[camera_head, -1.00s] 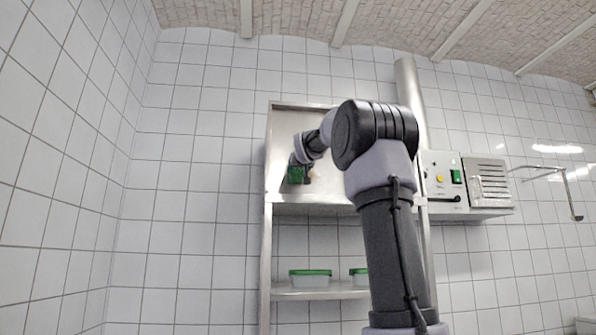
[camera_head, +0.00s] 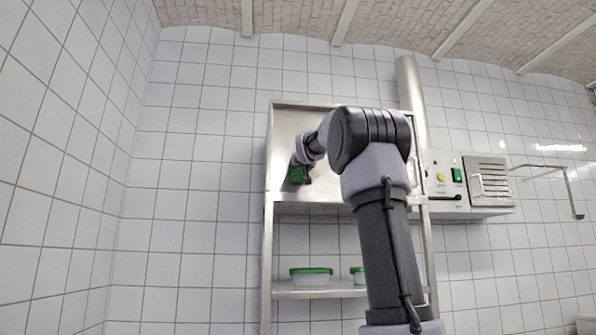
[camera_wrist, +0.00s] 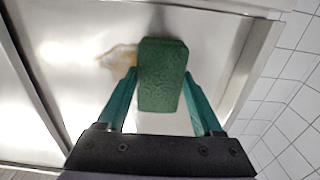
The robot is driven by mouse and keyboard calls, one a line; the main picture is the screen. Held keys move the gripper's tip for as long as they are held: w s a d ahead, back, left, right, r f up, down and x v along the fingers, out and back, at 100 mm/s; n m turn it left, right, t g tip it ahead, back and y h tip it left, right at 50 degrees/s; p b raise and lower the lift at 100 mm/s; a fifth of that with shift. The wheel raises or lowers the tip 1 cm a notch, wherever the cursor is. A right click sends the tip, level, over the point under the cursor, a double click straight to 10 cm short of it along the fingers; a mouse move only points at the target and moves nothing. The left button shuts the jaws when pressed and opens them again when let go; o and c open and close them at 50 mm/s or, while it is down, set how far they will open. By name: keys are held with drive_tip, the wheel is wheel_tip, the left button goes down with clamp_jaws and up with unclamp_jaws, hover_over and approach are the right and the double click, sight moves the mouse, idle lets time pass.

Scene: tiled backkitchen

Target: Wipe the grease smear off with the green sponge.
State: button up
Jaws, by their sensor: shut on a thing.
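The green sponge (camera_wrist: 163,75) is held between the two teal fingers of my gripper (camera_wrist: 160,92) in the wrist view. The grease smear (camera_wrist: 118,60) is a tan-brown patch on the steel panel (camera_wrist: 85,100). It lies just left of the sponge, and the sponge may cover part of it. In the head view my gripper (camera_head: 299,172) and the sponge (camera_head: 296,176) are at the left part of the steel panel (camera_head: 283,140). I cannot tell whether the sponge touches the panel. The smear is hardly visible there.
Below the panel, a steel shelf (camera_head: 300,291) holds two green-lidded containers, one (camera_head: 311,275) in full view and one partly behind my arm. A control box (camera_head: 450,180) with a green switch and a steel pipe (camera_head: 408,85) stand to the right. Tiled walls surround this.

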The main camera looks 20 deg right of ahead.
sight(313, 174)
drive_tip(key=shift+s+d, duration=0.5)
drive_tip(key=shift+d, duration=1.15)
drive_tip(key=shift+s+d, duration=0.45)
drive_tip(key=shift+d, duration=1.2)
drive_tip(key=shift+s+d, duration=0.5)
drive_tip(key=shift+d, duration=1.15)
drive_tip(key=shift+w, duration=0.1)
drive_tip(key=shift+w+a, duration=0.25)
drive_tip(key=shift+a, duration=0.35)
drive_tip(key=shift+w+a, duration=0.2)
drive_tip(key=shift+a, duration=0.45)
drive_tip(key=shift+w+a, duration=0.25)
drive_tip(key=shift+a, duration=0.35)
drive_tip(key=shift+w+a+f, duration=0.1)
drive_tip(key=shift+w+a, duration=0.2)
drive_tip(key=shift+a, duration=0.85)
drive_tip(key=shift+w+a+r, duration=0.1)
drive_tip(key=shift+w+a, duration=0.15)
drive_tip(key=shift+a, duration=0.9)
drive_tip(key=shift+w+a+f, duration=0.1)
drive_tip(key=shift+w+a, duration=0.2)
drive_tip(key=shift+a, duration=0.85)
drive_tip(key=shift+s, duration=0.1)
